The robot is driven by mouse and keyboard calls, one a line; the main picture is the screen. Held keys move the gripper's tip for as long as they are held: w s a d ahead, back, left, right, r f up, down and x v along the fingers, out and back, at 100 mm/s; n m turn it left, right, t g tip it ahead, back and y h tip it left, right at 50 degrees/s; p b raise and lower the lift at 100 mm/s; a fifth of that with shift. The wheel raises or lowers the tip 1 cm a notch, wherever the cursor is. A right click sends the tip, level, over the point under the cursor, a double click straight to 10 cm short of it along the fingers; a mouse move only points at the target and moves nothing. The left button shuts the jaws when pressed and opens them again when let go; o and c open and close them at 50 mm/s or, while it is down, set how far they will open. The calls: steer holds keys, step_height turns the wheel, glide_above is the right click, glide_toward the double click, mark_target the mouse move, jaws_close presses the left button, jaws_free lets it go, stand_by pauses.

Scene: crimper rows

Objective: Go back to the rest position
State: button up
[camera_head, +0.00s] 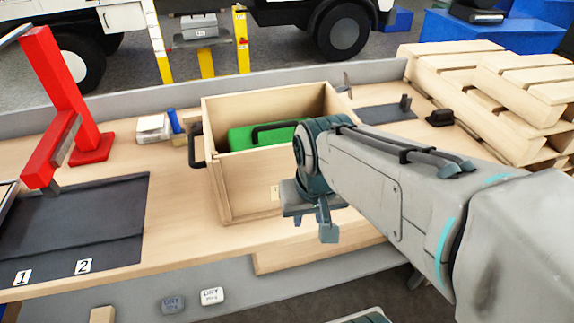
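My gripper (313,226) hangs at the end of my grey arm, in front of the wooden box's near right side. Two finger parts show with a gap between them, and I see nothing held there. The arm reaches in from the right edge and hides part of the box. The wooden box (240,188) stands on the workbench (175,225). Inside it is a green item (242,138) with a dark handle.
A red press-like stand (65,105) rises at the left, beside a dark mat (85,225) marked 1 and 2. Wooden pallets (500,90) are stacked at the right. Bare bench lies between the mat and the box.

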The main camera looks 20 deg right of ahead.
steer(key=shift+s+d+f+n, duration=0.1)
steer(key=shift+s+f+n, duration=0.2)
steer(key=shift+f+n, duration=0.1)
steer(key=shift+r, duration=0.1)
